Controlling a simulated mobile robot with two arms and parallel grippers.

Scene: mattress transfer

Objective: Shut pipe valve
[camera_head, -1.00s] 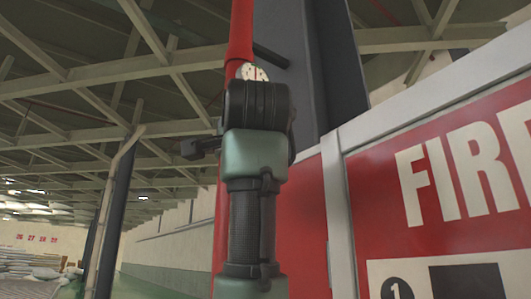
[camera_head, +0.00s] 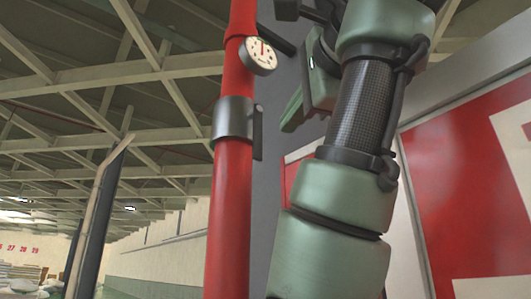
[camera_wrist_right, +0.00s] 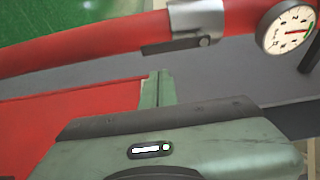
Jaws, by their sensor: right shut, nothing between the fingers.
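A red pipe (camera_head: 229,200) runs upright in the head view, with a grey metal collar (camera_head: 232,118) around it. A dark lever-like piece (camera_head: 258,132) lies along the collar's right side, roughly parallel to the pipe. A round white gauge (camera_head: 260,55) sits above the collar. My right gripper (camera_head: 292,122) is to the right of the pipe, apart from it. In the right wrist view the pipe (camera_wrist_right: 90,52), collar (camera_wrist_right: 197,16), lever (camera_wrist_right: 180,44) and gauge (camera_wrist_right: 287,29) lie beyond the shut, empty green fingers (camera_wrist_right: 156,85). My left gripper is not in view.
A dark grey column (camera_head: 272,165) stands behind the pipe. A red and white sign panel (camera_head: 460,190) fills the right side. A dark rod (camera_head: 276,39) sticks out near the gauge. Left of the pipe is open hall with a slanted post (camera_head: 92,215).

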